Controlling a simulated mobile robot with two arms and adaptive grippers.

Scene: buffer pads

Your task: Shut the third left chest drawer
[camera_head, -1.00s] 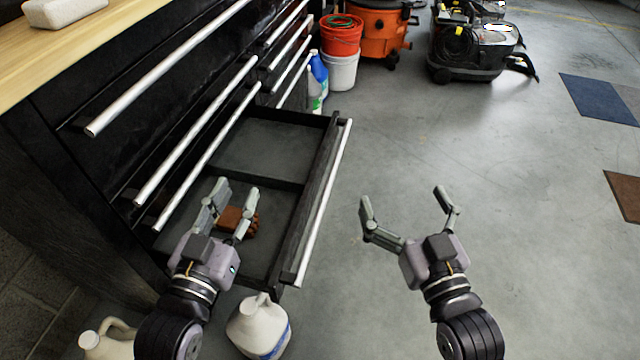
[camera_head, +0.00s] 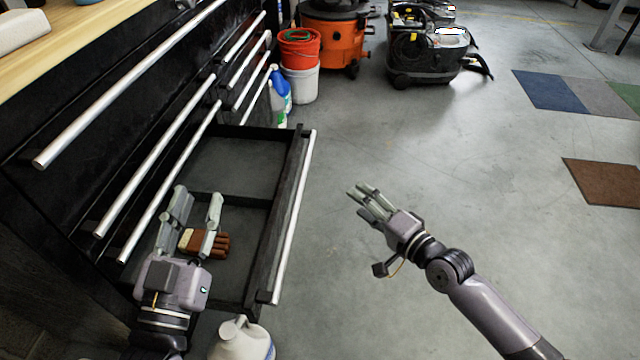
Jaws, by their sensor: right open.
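The black chest (camera_head: 60,115) stands at the left with long silver drawer handles. One low drawer (camera_head: 265,215) is pulled far out, with a silver handle bar (camera_head: 295,215) along its front. Inside it lies a brown object (camera_head: 221,245), partly hidden by my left gripper. My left gripper (camera_head: 198,208) is open above the drawer, its fingers in front of the brown object in the view; I cannot tell if they touch it. My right gripper (camera_head: 362,200) is open and empty over the floor, right of the drawer handle and apart from it.
A white jug (camera_head: 241,342) stands on the floor by the drawer's near end. Orange and white buckets (camera_head: 302,68), a blue bottle (camera_head: 280,88), an orange vacuum (camera_head: 338,35) and a black machine (camera_head: 430,50) are at the back. The floor (camera_head: 450,180) at right is mostly clear.

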